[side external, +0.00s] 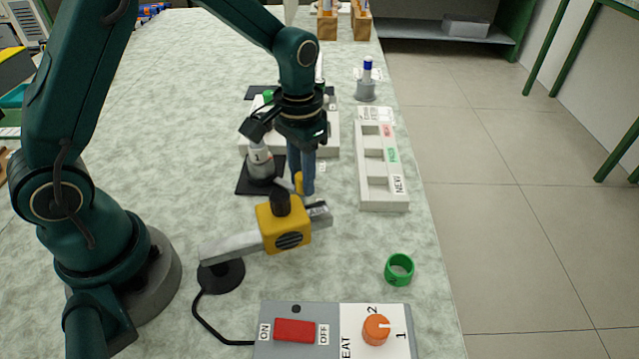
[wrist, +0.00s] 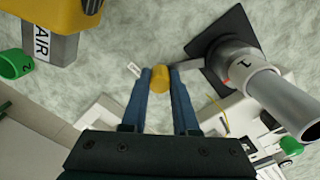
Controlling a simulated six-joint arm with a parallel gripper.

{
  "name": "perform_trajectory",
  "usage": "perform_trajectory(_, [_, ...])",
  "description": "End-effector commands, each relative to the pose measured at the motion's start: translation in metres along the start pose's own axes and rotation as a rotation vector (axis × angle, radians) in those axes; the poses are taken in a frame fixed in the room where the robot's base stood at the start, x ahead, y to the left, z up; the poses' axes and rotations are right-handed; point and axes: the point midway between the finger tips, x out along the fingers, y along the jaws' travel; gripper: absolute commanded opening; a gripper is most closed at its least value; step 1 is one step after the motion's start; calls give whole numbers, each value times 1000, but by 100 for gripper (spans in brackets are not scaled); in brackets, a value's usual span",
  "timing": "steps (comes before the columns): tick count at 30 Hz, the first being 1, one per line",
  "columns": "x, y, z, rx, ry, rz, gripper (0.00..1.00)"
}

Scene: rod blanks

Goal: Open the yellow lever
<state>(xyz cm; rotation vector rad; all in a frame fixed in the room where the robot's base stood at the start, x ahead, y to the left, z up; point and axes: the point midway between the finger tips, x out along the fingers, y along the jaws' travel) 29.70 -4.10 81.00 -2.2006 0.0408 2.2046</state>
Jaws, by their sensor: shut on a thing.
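The yellow lever (side external: 298,183) stands just behind the yellow block (side external: 285,228), near the end of its grey bar. My gripper (side external: 304,188) points down over the lever, and its blue fingers hide part of it. In the wrist view the lever's rounded yellow end (wrist: 160,85) sits between the two blue fingertips (wrist: 157,72). My gripper is shut on the lever. The yellow block also shows at the top left of the wrist view (wrist: 50,15), beside a grey part marked AIR (wrist: 42,46). The lever's base is hidden.
A white-topped cylinder marked 1 (side external: 260,163) stands on a black pad close left of my gripper. A labelled white tray (side external: 382,196) lies to the right. A green ring (side external: 399,269) and a switch box (side external: 336,335) are in front. Bare table lies around the ring.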

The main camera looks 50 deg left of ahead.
Motion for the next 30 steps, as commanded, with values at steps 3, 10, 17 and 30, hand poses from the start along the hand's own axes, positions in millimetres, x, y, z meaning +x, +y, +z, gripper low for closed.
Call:
perform_trajectory(3, [-2,0,-2,-2,7,0,32])
perform_trajectory(10, [-1,0,-1,-2,4,0,58])
perform_trajectory(17, [-6,0,-2,-2,6,0,58])
perform_trajectory(30, [-52,0,-1,-2,6,0,58])
